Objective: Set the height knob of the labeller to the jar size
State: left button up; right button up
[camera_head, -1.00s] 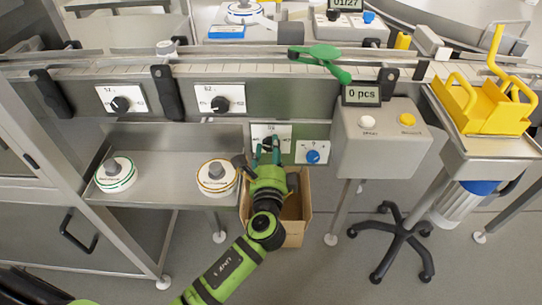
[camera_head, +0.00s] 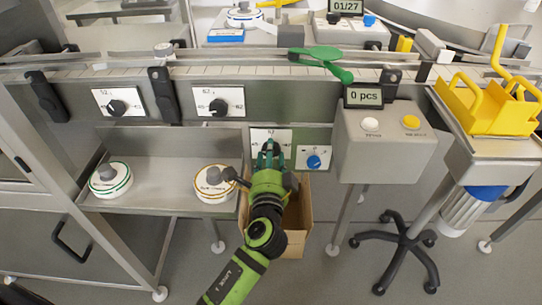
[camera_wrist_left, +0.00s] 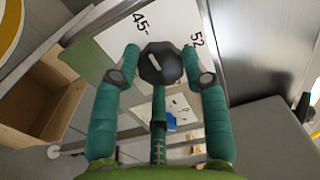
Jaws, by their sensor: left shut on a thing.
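The black knob (camera_wrist_left: 160,64) sits on a white dial plate (camera_wrist_left: 120,40) marked 45 and 52 in the left wrist view. Its white pointer line leans up and left, toward the 45 side. My left gripper (camera_wrist_left: 160,62) has its teal fingers on either side of this knob and is shut on it. In the head view, my left gripper (camera_head: 269,152) reaches the dial plate (camera_head: 260,135) below the conveyor and hides the knob there. My right gripper is not in view.
A blue knob (camera_head: 313,161) is close to the right, and a grey control box (camera_head: 382,150) stands beyond it. Two similar black knobs (camera_head: 117,107) (camera_head: 219,106) are on the conveyor front. A cardboard box (camera_head: 297,215) is below; a steel tray (camera_head: 160,180) is left.

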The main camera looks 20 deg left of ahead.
pick_arm(q)
jog(key=shift+a+r, duration=0.3)
jog(key=o, duration=1.1)
jog(key=shift+o, duration=0.2)
jog(key=shift+a+f, duration=0.1)
jog(key=shift+f, duration=0.05)
jog(key=shift+f, duration=0.1)
jog(key=v, duration=1.2)
